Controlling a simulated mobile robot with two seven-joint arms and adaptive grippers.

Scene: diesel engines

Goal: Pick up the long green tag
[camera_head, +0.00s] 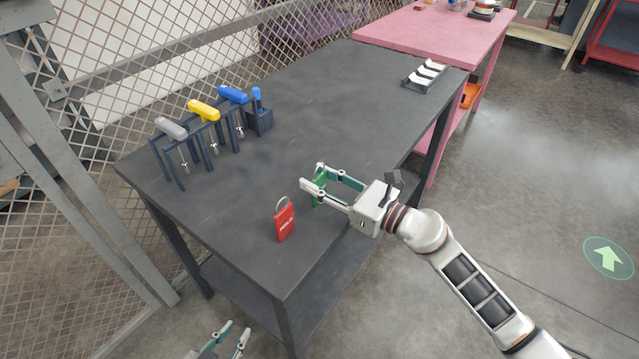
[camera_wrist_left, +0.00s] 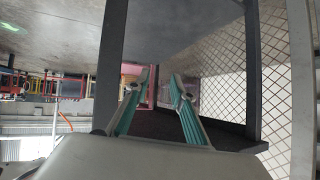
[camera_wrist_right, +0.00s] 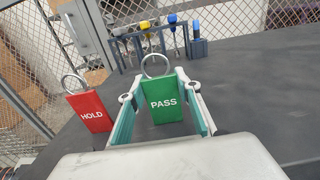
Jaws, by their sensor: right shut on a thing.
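The green tag (camera_wrist_right: 164,115) reads PASS and has a metal ring at its top. In the head view the green tag (camera_head: 319,192) is partly hidden by my right gripper (camera_head: 311,176), near the table's front-right edge. My right gripper's fingers are shut on the tag from both sides, and the tag stands upright between them. I cannot tell whether its bottom touches the table. My left gripper (camera_head: 238,327) is open and empty, low beside the table's near end. Its parted fingers also show in the left wrist view (camera_wrist_left: 159,76).
A red HOLD tag (camera_head: 285,222) with a ring stands upright on the dark table (camera_head: 300,110), left of the green tag. A rack with grey, yellow and blue-handled tools (camera_head: 204,112) stands at the left edge. A small tray (camera_head: 424,77) sits at the far right corner. The table's middle is clear.

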